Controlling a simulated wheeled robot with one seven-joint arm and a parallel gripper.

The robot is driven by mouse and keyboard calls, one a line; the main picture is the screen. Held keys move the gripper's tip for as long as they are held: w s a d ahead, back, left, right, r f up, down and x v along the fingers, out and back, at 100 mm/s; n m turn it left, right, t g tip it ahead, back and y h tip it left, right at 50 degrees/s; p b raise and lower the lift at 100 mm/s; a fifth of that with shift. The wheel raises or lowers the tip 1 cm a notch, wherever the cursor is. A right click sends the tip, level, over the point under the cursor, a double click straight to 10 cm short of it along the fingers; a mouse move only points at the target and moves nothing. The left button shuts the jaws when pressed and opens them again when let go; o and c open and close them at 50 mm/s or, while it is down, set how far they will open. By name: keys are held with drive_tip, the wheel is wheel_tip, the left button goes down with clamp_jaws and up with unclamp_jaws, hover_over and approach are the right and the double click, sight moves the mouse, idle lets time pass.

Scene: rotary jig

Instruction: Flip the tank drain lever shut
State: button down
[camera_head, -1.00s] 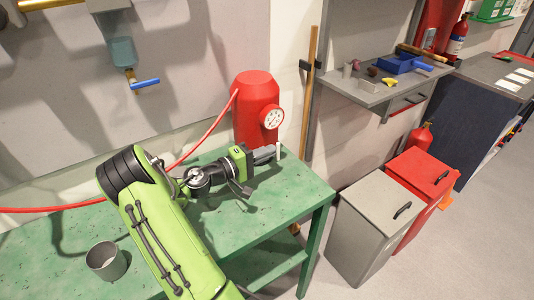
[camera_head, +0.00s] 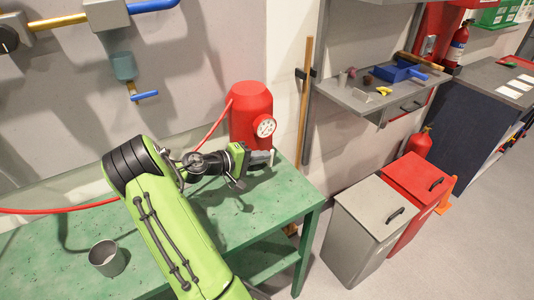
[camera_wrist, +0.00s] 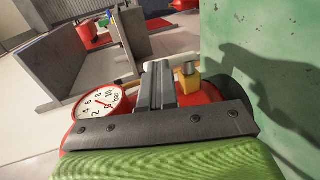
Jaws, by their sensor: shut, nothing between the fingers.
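The red tank (camera_head: 250,112) stands on the green bench, with a white dial gauge (camera_head: 264,127) on its side. The gauge also shows in the wrist view (camera_wrist: 98,102). My gripper (camera_head: 264,157) is shut and empty, low at the tank's front right; its fingers also show in the wrist view (camera_wrist: 158,82). A brass fitting (camera_wrist: 190,80) with a grey knob sits just right of the fingers there. A pale bar (camera_wrist: 215,67) lies behind the fingers, partly hidden; it looks like the drain lever. A small pale upright piece (camera_head: 272,157) shows at my fingertips. I cannot tell whether they touch.
A red hose (camera_head: 205,139) runs from the tank to the left. A grey cup (camera_head: 107,258) stands on the green bench (camera_head: 285,190). A blue-handled valve (camera_head: 145,95) hangs on the wall. Grey (camera_head: 365,222) and red (camera_head: 425,178) bins stand right of the bench.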

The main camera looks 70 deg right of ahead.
sight(269, 165)
drive_tip(key=shift+s+d+r+t+y+p, duration=0.25)
drive_tip(key=shift+s+d+p, duration=0.2)
drive_tip(key=shift+p, duration=0.25)
drive_tip(key=shift+s+d+r+t+y+p, duration=0.15)
drive_tip(key=shift+s+d+t+y+p, duration=0.2)
drive_tip(key=shift+p, duration=0.3)
drive_tip(key=shift+s+d, duration=0.1)
drive_tip(key=shift+d, duration=0.05)
drive_tip(key=shift+r+p, duration=0.7)
drive_tip(key=shift+r, duration=0.2)
